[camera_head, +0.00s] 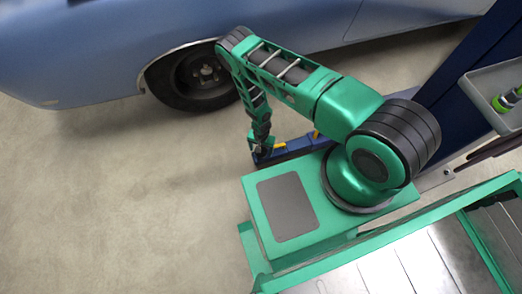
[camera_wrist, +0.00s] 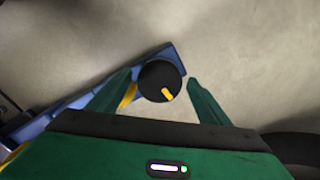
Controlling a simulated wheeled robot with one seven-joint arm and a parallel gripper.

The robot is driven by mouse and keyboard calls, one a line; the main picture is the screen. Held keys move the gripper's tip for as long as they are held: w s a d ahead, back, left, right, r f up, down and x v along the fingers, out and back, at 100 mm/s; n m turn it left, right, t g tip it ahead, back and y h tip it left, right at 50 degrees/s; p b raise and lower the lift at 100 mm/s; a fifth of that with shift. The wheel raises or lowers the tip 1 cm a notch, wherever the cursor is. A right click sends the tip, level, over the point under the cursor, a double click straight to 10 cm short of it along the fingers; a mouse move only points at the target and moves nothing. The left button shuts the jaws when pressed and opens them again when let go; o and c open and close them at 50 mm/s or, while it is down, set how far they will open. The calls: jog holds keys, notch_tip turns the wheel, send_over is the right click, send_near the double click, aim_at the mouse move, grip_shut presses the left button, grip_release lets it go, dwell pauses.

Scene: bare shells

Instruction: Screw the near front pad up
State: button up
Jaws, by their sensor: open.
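The near front pad (camera_wrist: 155,76) is a round black disc with a yellow mark, seen from above in the wrist view. It sits at the end of a blue lift arm (camera_wrist: 65,112). My gripper (camera_wrist: 159,78) is open, with one green finger on each side of the pad. Gaps appear between the fingers and the disc, so I see no grip. In the head view my gripper (camera_head: 262,148) hangs over the outer end of the blue lift arm (camera_head: 298,147) and largely hides the pad there. The pad's height above the arm cannot be judged.
A blue car (camera_head: 110,45) stands behind, its wheel (camera_head: 200,75) close to my arm. A dark blue lift post (camera_head: 465,65) rises at the right, with a grey tray (camera_head: 490,85) on it. The concrete floor at left is clear.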

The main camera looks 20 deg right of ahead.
jog(key=shift+f, duration=0.1)
jog(key=c, duration=1.1)
jog(key=shift+o, duration=0.2)
